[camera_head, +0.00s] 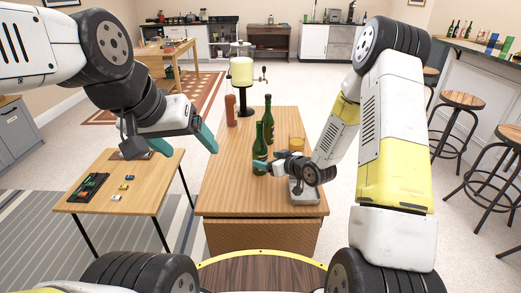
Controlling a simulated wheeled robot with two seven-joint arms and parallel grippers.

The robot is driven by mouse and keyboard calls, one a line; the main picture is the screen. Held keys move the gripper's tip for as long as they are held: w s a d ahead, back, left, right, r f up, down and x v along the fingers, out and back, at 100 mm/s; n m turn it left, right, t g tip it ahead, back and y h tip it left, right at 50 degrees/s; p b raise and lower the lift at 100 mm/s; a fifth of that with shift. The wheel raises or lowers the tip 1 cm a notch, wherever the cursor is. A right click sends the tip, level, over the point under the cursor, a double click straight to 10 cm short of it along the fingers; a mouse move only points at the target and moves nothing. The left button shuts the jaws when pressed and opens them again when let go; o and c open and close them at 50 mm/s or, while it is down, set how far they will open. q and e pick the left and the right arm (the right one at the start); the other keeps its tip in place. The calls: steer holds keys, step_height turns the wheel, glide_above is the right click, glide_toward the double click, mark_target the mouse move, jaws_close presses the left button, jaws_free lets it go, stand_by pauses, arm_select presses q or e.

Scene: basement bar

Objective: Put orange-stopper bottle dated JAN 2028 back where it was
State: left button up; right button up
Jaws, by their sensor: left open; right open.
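Two dark green bottles stand upright on the long wooden table. The rear bottle (268,121) is partly hidden by the front bottle (259,146). Their stopper colours and label dates are too small to read. My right gripper (268,166) is low beside the front bottle, with a teal fingertip at its lower part; whether it touches is unclear. It is open. My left gripper (184,143) is open and empty, above the gap between the small table and the long table.
The long table (235,190) also holds an orange-red cylinder (231,110), a drink dispenser (242,72), an amber glass (297,143) and a grey object (304,193). A small table (140,199) with little items stands left. Stools (463,101) stand right. The long table's front left is clear.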

steer(key=v, duration=0.3)
steer(key=shift+d, duration=0.1)
steer(key=s+d+r+m+h, duration=0.1)
steer(key=s+d+r+h, duration=0.15)
steer(key=r, duration=0.35)
steer(key=s+d+r+m+g+h, duration=0.1)
steer(key=s+d+r+h, duration=0.1)
steer(key=d+r, duration=0.25)
steer(key=s+d+r+m+h, duration=0.1)
steer(key=s+d+r+h, duration=0.15)
steer(key=r, duration=0.35)
steer(key=s+r+m+g, duration=0.1)
steer(key=s+r, duration=0.3)
steer(key=s, duration=0.7)
steer(key=s+r+m+g+y, duration=0.1)
steer(key=s+r, duration=0.3)
steer(key=s, duration=0.6)
steer(key=shift+s+r+m+g, duration=0.25)
steer(key=shift+s+m+g, duration=0.15)
steer(key=shift+m+g, duration=0.4)
